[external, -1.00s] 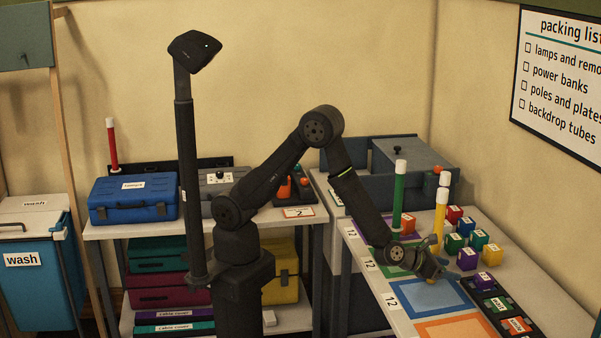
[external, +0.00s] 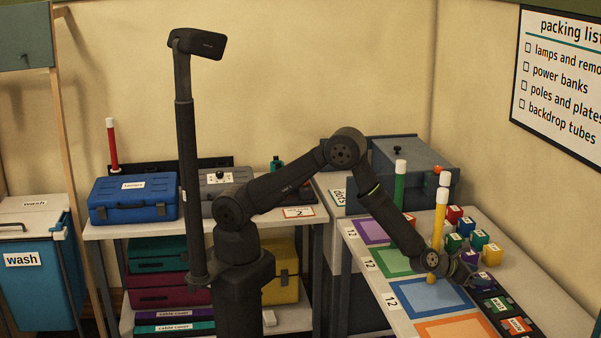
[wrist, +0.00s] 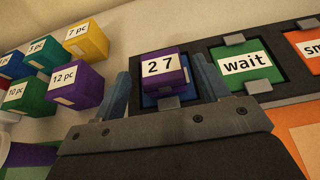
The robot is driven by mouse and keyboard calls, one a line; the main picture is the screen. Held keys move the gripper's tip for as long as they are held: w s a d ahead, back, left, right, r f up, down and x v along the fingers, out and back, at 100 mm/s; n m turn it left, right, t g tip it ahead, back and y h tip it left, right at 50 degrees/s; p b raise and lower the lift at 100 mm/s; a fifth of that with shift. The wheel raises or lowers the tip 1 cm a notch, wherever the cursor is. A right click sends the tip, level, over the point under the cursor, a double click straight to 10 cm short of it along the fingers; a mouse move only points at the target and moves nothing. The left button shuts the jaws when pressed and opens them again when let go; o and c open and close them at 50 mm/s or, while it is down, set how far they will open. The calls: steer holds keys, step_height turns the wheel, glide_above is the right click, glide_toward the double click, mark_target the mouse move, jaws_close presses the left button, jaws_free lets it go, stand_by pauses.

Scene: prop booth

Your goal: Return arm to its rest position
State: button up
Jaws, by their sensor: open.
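My gripper (external: 466,272) is at the end of the dark arm, over the right-hand table near the dark rack. In the wrist view its two blue-grey fingers (wrist: 163,90) are apart. A purple block labelled "27" (wrist: 163,66) shows between and beyond them, on a blue plate in the rack (wrist: 205,57). I cannot tell whether a finger touches the block. My arm is bent, reaching right from its base, with the elbow raised and the forearm sloping down.
Several coloured blocks (external: 480,238) stand behind the gripper. A tall yellow post (external: 439,220) and a green post (external: 399,190) stand close to the forearm. A grey box (external: 400,160) stands at the back.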

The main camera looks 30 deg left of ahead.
steer(key=shift+r, duration=1.6)
